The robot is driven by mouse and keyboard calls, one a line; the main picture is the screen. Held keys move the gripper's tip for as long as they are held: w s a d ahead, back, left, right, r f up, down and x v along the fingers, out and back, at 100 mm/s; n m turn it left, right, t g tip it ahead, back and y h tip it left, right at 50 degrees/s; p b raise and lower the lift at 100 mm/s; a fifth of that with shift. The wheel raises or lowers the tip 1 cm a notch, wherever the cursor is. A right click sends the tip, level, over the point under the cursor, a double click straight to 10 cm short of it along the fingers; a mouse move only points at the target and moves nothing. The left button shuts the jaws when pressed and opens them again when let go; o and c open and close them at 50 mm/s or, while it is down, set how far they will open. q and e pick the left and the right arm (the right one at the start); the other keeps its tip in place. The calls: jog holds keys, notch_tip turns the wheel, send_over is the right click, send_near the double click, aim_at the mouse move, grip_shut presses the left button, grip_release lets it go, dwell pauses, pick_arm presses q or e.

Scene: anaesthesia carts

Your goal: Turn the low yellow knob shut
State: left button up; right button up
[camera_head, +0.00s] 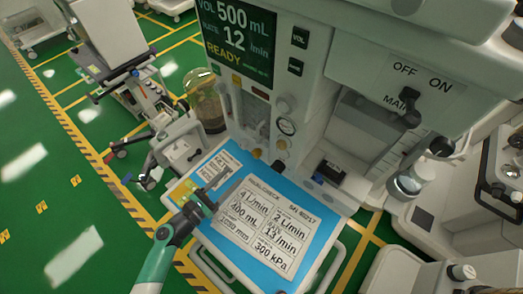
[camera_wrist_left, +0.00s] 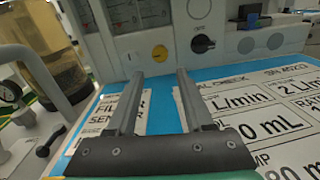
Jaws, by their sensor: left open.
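The low yellow knob (camera_wrist_left: 160,53) is a small round knob on the white front panel, just above the blue work surface. It also shows in the head view (camera_head: 257,154), to the left of a black knob. My left gripper (camera_head: 214,181) is over the blue surface, its fingers pointing towards the panel. In the left wrist view its two fingers (camera_wrist_left: 160,74) are apart with nothing between them. The yellow knob appears beyond the tips, roughly in line with the gap, and apart from them. My right gripper is not in view.
The black knob (camera_wrist_left: 203,44) sits right of the yellow one. A printed check card (camera_head: 262,228) lies on the blue surface (camera_head: 318,213).

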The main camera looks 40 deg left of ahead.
aim_at(254, 156)
pick_arm(q)
jog(key=shift+f, duration=0.1)
jog(key=w+b, duration=0.1)
jog(key=w, duration=1)
jog(key=shift+a, duration=0.2)
grip_shut()
